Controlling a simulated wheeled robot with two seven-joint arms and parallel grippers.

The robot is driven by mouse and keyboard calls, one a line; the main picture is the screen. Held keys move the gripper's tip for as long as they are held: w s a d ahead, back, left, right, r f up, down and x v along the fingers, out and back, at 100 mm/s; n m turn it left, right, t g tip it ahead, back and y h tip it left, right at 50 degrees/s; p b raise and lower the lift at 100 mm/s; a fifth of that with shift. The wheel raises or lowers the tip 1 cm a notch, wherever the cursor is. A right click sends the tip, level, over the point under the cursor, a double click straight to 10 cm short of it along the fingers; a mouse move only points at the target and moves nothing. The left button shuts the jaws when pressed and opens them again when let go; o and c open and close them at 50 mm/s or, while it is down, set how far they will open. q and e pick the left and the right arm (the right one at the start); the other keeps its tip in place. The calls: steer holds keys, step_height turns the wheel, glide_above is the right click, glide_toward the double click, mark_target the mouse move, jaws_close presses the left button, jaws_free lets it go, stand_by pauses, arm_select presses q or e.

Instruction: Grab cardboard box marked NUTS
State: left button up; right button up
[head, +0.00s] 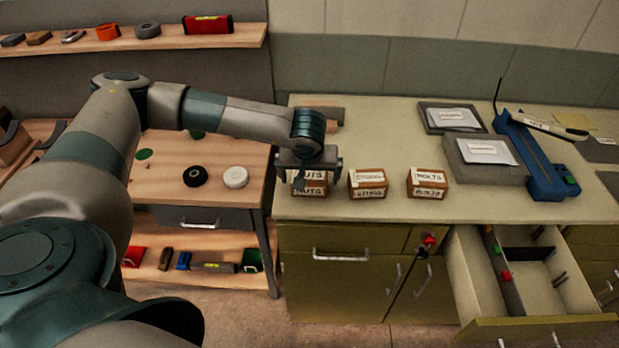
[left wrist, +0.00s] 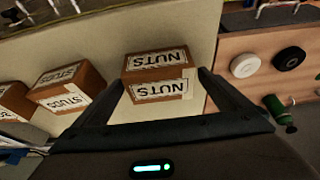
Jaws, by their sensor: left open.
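The brown cardboard box marked NUTS (head: 310,190) stands on the green cabinet top near its left front edge, with white labels on its top and front. My left gripper (head: 308,178) is over it from above and partly hides it in the head view. In the left wrist view the NUTS box (left wrist: 157,75) lies between the two open fingertips (left wrist: 165,85), one finger on each side. Whether the fingers touch the box cannot be told. My right gripper is not in view.
Two similar boxes, one marked STUDS (head: 367,183) and one marked BOLTS (head: 427,183), stand to the right in a row. Black and white tape rolls (head: 235,177) lie on the wooden bench at left. A drawer (head: 525,275) stands open at right.

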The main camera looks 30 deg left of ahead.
arm_select(q)
steer(key=shift+f, duration=0.1)
stand_by(0.4)
steer(key=c, duration=1.5)
steer(key=shift+w, duration=0.1)
